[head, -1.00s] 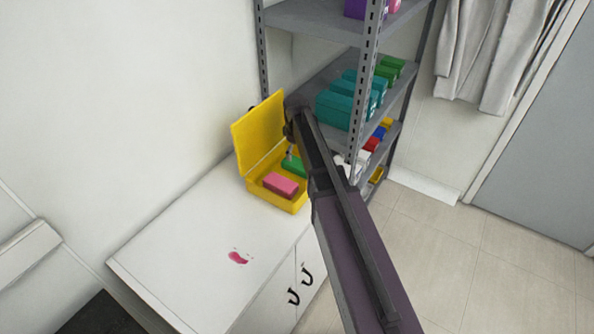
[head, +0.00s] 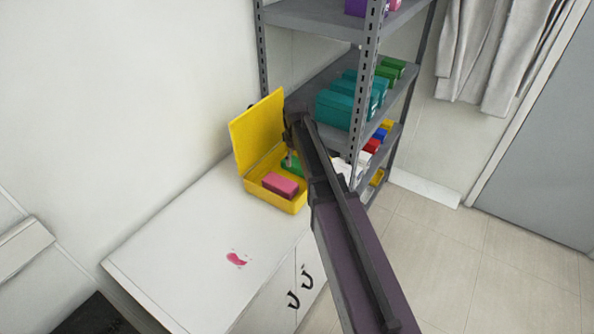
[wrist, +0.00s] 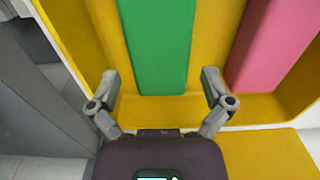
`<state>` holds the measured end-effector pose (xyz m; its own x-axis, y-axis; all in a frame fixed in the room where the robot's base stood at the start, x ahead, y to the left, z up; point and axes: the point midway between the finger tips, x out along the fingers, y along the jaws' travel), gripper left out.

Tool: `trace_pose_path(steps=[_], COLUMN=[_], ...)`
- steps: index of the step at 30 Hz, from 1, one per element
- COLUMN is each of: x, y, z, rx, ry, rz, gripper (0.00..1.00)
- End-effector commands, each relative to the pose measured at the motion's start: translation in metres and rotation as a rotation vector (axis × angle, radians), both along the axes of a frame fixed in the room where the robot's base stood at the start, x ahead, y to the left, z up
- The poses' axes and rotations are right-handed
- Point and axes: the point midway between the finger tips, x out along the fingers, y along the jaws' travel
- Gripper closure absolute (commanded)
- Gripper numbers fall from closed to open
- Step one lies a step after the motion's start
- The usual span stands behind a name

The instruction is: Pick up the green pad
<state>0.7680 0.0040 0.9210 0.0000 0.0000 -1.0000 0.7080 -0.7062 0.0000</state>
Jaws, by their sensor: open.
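The green pad (head: 291,166) lies in the open yellow box (head: 249,186), partly hidden behind my arm in the head view. In the wrist view the green pad (wrist: 157,45) stands out at the top middle, inside the yellow box (wrist: 205,108). A pink pad (head: 280,185) lies in the same box; it also shows at the right of the wrist view (wrist: 275,45). My gripper (wrist: 160,82) is open and empty, its fingers on either side of the green pad's near end. In the wrist view I cannot tell its height above the pad.
The box stands on a white cabinet (head: 180,240) with its lid (head: 258,130) raised. A pink stain (head: 237,259) marks the cabinet top. A grey shelf rack (head: 310,15) with teal boxes (head: 340,108) stands close behind.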

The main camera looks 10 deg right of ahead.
Motion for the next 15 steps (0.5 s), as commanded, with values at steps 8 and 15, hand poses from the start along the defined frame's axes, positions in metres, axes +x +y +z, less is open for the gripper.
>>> trace_pose_path(steps=[8, 15], x=[0.000, 0.000], y=[0.000, 0.000], z=[-0.023, -0.027], rx=[0.000, 0.000], ry=[0.000, 0.000], rz=[0.000, 0.000], gripper=[0.00, 0.00])
